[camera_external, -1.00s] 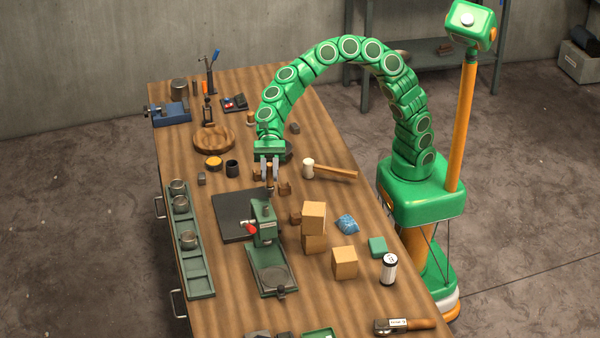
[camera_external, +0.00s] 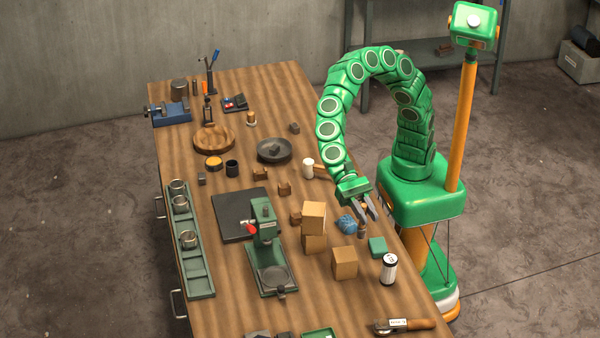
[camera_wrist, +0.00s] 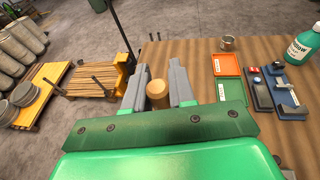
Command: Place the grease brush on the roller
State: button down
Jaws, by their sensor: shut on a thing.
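My gripper (camera_external: 367,212) is near the table's right edge, pointing down, shut on a small upright thing with a round wooden top, likely the grease brush (camera_external: 362,231). In the wrist view its wooden end (camera_wrist: 157,94) sits between the two grey fingers (camera_wrist: 158,92). Its lower end is small and dark in the outside view. A black tool with a white label and a wooden handle (camera_external: 421,324) lies at the near right edge; it may be the roller, but I cannot tell. The held thing is apart from it.
A blue crumpled bag (camera_external: 347,224) is just left of my gripper. A green block (camera_external: 377,247), a white-labelled can (camera_external: 389,268) and cardboard boxes (camera_external: 344,262) stand nearby. A dark round dish (camera_external: 273,150) is at mid-table.

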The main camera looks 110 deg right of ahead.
jog(key=s+a+n+g+h, duration=0.15)
jog(key=s+a, duration=0.25)
jog(key=s, duration=0.4)
jog(key=s+a+n+g+y, duration=0.1)
jog(key=s+a+g, duration=0.1)
jog(key=s+a, duration=0.35)
jog(key=w+a+f, duration=0.2)
jog(key=a+f, duration=0.3)
jog(key=f, duration=0.4)
jog(key=w+a+f, duration=0.3)
jog(key=a+f, duration=0.3)
jog(key=f, duration=0.3)
jog(key=shift+f+h, duration=0.25)
jog(key=c, duration=0.9)
grip_release()
jog(key=shift+c, duration=0.2)
jog(key=shift+r, duration=0.1)
